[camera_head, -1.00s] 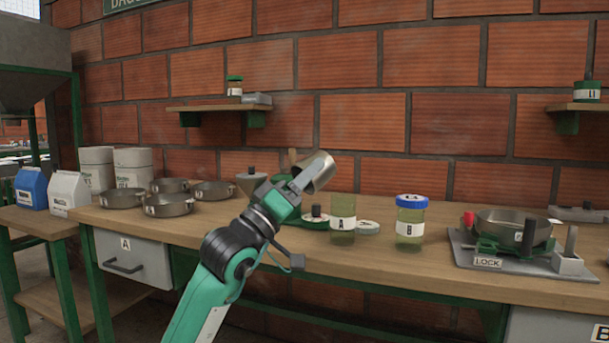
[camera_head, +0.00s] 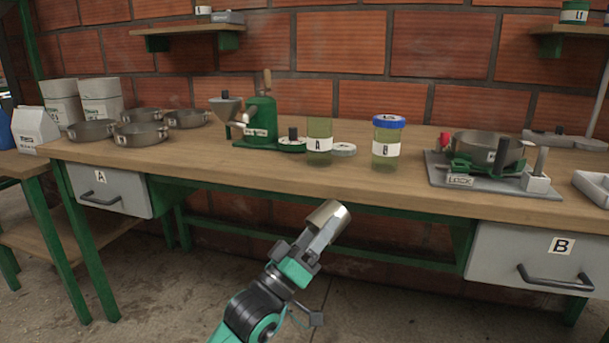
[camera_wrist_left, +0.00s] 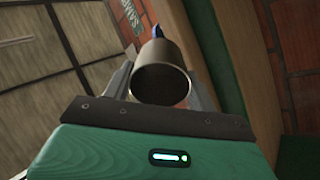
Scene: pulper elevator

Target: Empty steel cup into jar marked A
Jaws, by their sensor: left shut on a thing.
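My left gripper (camera_head: 311,243) is shut on the steel cup (camera_head: 327,221) and holds it tilted in front of the bench, below the level of the bench top. In the left wrist view the steel cup (camera_wrist_left: 160,79) sits between the two fingers with its round opening facing the camera; its inside looks dark and I see no contents. The jar marked A (camera_head: 319,146) stands upright on the bench, above and behind the cup in the head view. It is open at the top and looks greenish. My right gripper is not in view.
A jar marked B (camera_head: 387,143) with a blue lid stands right of jar A. A green grinder (camera_head: 260,122) and a round pale lid (camera_head: 343,150) are close by. A clamp fixture (camera_head: 490,165) is at right, several pans at left. The bench's front edge (camera_head: 300,183) lies behind the cup.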

